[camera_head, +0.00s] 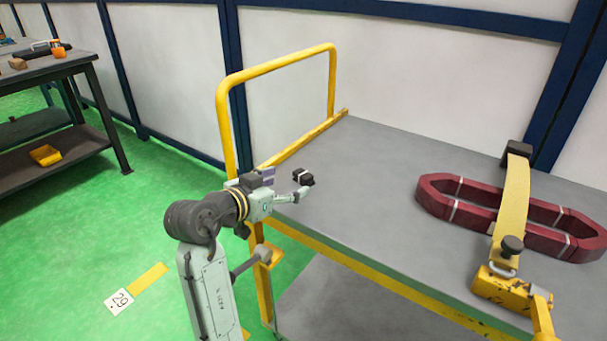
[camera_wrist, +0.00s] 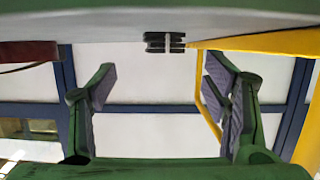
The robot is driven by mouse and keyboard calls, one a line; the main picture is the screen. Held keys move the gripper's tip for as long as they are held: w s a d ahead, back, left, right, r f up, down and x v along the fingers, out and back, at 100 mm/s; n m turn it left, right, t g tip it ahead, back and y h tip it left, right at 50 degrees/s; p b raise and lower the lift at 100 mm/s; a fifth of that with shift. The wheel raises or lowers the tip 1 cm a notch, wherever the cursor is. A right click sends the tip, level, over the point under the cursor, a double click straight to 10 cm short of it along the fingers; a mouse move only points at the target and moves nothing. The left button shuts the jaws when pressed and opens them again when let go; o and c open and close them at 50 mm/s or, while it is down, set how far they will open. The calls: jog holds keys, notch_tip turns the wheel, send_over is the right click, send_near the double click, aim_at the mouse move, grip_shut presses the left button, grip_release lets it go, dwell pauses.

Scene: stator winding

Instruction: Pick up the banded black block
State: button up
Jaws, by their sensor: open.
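The banded black block (camera_head: 303,177) is small and dark with a pale band, and it sits on the grey cart top near the yellow rail end. My gripper (camera_head: 287,181) is open and empty at the cart's near left edge, just left of the block. In the wrist view, which looks upside down, the block (camera_wrist: 165,42) shows at the top centre. It lies beyond the fingertips and between the lines of the two spread fingers of my gripper (camera_wrist: 160,78). I see no contact between fingers and block.
The grey cart top (camera_head: 370,160) is clear around the block. A yellow rail (camera_head: 277,69) rises at its left end. A dark red coil ring (camera_head: 437,188) lies on the right, with a yellow clamp bar (camera_head: 515,195) across it. A dark workbench (camera_head: 50,75) stands far left.

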aim_at(303, 174)
jog(key=p+x, duration=0.1)
jog(key=x, duration=0.5)
jog(key=shift+w+r+p, duration=0.1)
jog(key=shift+w+p, duration=0.25)
jog(key=shift+w, duration=0.05)
jog(key=c, duration=1.3)
